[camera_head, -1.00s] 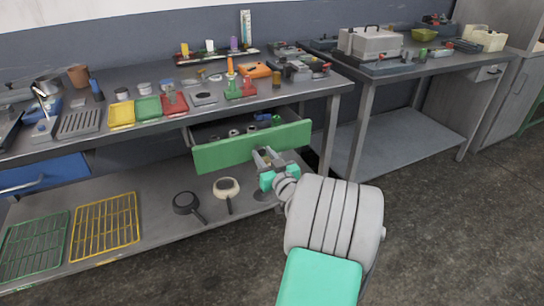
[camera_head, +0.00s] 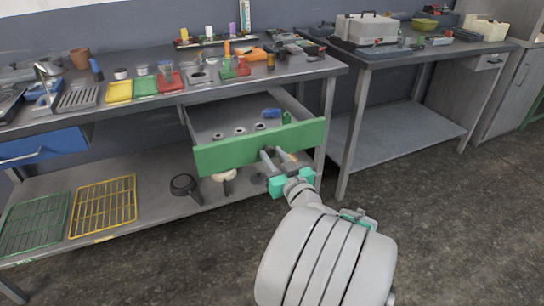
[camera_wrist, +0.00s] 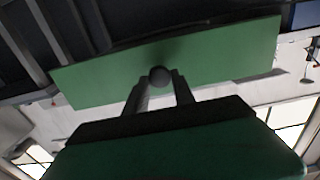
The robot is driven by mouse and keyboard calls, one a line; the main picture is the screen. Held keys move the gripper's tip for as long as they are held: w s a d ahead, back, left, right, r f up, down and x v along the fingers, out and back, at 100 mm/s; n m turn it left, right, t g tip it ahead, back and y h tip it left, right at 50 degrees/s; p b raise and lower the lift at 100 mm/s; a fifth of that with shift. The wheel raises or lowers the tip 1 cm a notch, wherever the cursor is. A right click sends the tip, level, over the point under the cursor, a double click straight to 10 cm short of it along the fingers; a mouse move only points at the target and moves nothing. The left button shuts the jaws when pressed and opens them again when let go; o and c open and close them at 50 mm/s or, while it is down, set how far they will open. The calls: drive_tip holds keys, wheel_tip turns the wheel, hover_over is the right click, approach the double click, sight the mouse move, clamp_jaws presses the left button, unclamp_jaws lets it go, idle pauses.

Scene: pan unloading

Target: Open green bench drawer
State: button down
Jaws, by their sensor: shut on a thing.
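The green bench drawer (camera_head: 235,151) is pulled out from under the bench top, and its inside is visible from above. A blue item, a small green item and several small round things lie in it. My gripper (camera_head: 272,157) is at the right half of the green front. In the wrist view my gripper (camera_wrist: 159,84) has its two fingers on either side of a dark round knob (camera_wrist: 159,75) on the green front. The fingers are shut on this knob. The head view does not show the knob clearly.
A blue drawer (camera_head: 42,146) sits at the left under the same bench. The lower shelf holds a green rack (camera_head: 35,224), a yellow rack (camera_head: 104,205) and pans (camera_head: 184,185). A second bench stands at the right. The floor in front is clear.

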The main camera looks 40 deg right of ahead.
drive_tip(key=c, duration=1.1)
unclamp_jaws()
drive_tip(key=shift+o, duration=0.2)
drive_tip(key=v, duration=0.7)
drive_tip(key=shift+s+a, duration=0.2)
drive_tip(key=shift+s, duration=0.2)
drive_tip(key=shift+w+r, duration=0.1)
